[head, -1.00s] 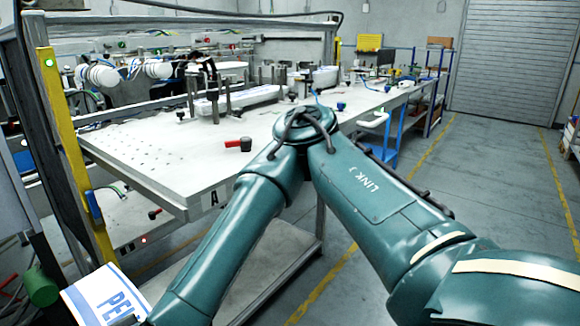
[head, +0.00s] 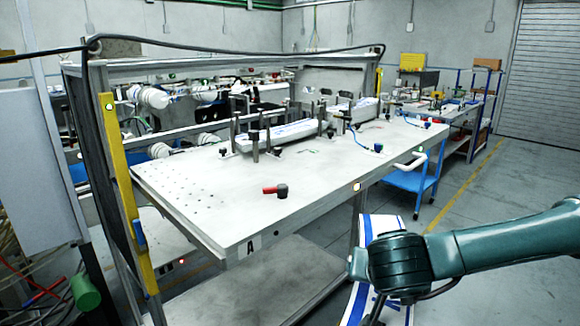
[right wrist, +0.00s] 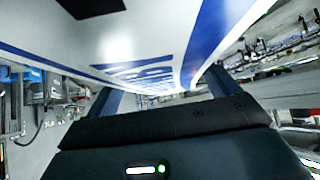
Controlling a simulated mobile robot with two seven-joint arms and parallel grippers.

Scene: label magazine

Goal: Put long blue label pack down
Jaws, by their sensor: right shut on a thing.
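The long blue label pack, white with blue bands (head: 382,224), is at the lower middle-right of the head view, in front of the table's front edge. It stands tilted, with its middle hidden behind my right wrist. In the right wrist view the pack (right wrist: 150,35) fills the top, with blue lettering, between my right gripper's two fingers (right wrist: 160,92). My right gripper is shut on it. The grey-white table (head: 215,205) carries long white packs (head: 278,134) between upright posts. My left gripper is not in view.
A red-handled clamp (head: 275,190) lies on the table near its front. Yellow posts (head: 125,190) mark the frame's ends. A blue cart (head: 412,182) stands right of the table. The table's front left is mostly bare, with small holes.

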